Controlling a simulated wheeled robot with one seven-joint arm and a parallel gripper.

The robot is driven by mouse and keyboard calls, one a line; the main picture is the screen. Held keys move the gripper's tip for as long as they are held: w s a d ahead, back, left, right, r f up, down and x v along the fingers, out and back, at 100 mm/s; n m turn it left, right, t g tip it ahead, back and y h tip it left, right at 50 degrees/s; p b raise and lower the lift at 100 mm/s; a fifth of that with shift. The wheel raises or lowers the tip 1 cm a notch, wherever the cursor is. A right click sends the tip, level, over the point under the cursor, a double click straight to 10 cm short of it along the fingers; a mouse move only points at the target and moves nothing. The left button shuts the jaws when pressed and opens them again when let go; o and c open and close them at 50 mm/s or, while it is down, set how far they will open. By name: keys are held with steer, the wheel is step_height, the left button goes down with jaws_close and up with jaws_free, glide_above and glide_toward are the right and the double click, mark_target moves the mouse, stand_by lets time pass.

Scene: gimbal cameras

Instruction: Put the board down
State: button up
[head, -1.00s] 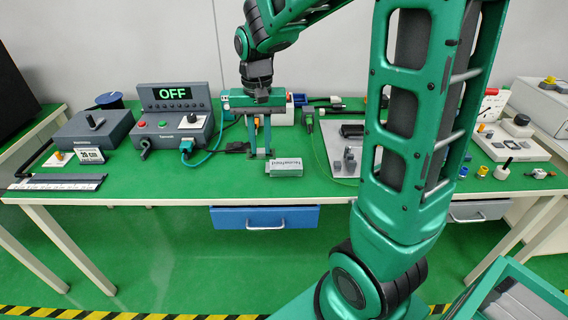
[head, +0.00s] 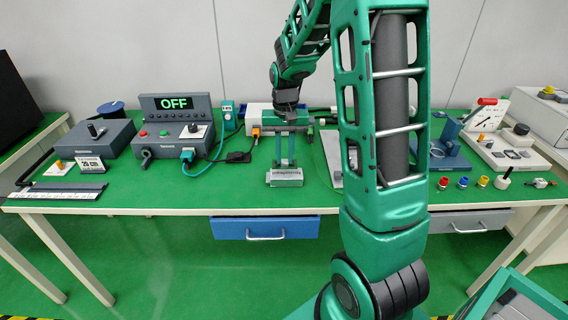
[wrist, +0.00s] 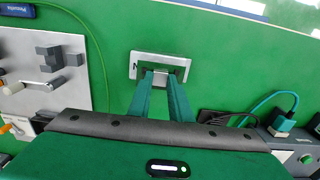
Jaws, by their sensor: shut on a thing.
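My gripper (head: 285,165) points straight down over the front middle of the green bench. Its two fingers are close together, with the tips at a small silver block with a lettered front (head: 285,178). In the wrist view, the fingertips (wrist: 161,72) reach into the dark middle of the block's silver rim (wrist: 138,66). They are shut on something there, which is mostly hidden. The block appears to rest on the bench. A pale board with grey blocks on it (wrist: 72,85) lies apart on the left in the wrist view. I cannot tell which thing is the task's board.
A control box reading OFF (head: 174,103) stands left of my gripper, with a teal cable and black adapter (head: 238,157). A ruler (head: 60,192) lies far left. A blue stand (head: 440,155) and several coloured plugs are at right. Bare bench surrounds the silver block.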

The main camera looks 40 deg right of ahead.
mark_target(285, 161)
steer(key=shift+f, duration=1.55)
steer(key=shift+f, duration=0.15)
steer(key=o, duration=0.9)
step_height(285, 161, up, 12)
steer(key=s, duration=0.9)
steer(key=s+a, duration=0.1)
steer(key=s, duration=0.9)
steer(key=s+a, duration=0.1)
steer(key=s, duration=0.8)
steer(key=shift+s+a, duration=0.2)
steer(key=shift+s, duration=0.1)
